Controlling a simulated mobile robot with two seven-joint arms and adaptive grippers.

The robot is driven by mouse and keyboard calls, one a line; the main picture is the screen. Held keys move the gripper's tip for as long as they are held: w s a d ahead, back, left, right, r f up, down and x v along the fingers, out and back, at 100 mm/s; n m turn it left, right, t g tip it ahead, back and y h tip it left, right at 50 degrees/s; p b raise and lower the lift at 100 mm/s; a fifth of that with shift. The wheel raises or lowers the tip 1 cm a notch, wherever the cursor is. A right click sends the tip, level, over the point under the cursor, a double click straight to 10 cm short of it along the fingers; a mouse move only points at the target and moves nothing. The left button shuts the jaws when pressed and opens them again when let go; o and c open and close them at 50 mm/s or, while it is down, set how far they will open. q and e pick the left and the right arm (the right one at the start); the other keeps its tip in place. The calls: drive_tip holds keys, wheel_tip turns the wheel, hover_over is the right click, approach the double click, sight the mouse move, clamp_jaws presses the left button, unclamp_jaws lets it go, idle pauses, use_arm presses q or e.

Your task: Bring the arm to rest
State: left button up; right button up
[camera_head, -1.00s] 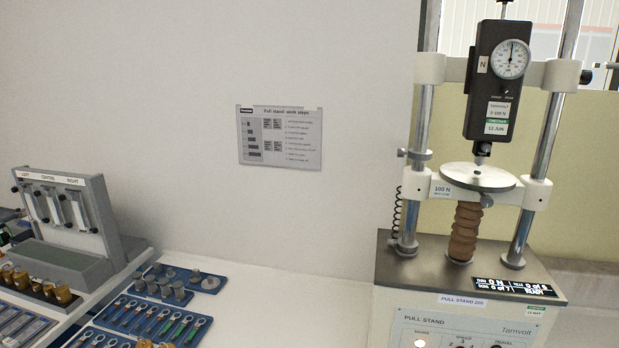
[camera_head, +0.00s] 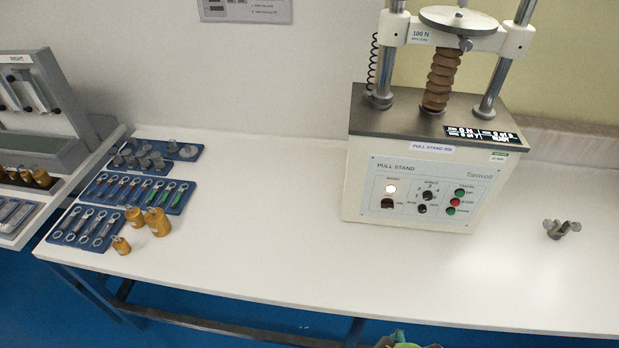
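Neither of my grippers shows clearly in the head view, and neither of my arms can be made out over the table. The pull stand (camera_head: 415,170) stands on the white table (camera_head: 280,240). Its round plate (camera_head: 458,19) and brown bellows (camera_head: 440,80) show, but its upper part is cut off by the top edge. Its front panel has a lit lamp (camera_head: 391,188), knobs and green and red buttons (camera_head: 455,202). The small display (camera_head: 482,135) is lit.
Blue trays of wrench-like tools (camera_head: 138,193) and metal pieces lie at left. Several brass weights (camera_head: 157,221) stand beside them. A grey rack (camera_head: 45,110) is at far left. A small metal clamp-like part (camera_head: 561,228) lies at right. The table's front middle is clear.

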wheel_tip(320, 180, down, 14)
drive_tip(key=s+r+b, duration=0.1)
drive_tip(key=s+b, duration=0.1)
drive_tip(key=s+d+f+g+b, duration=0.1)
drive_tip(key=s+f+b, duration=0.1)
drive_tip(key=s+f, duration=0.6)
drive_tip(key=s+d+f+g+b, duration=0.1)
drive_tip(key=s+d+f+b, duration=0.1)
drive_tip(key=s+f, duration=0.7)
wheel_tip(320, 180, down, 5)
drive_tip(key=shift+b, duration=0.3)
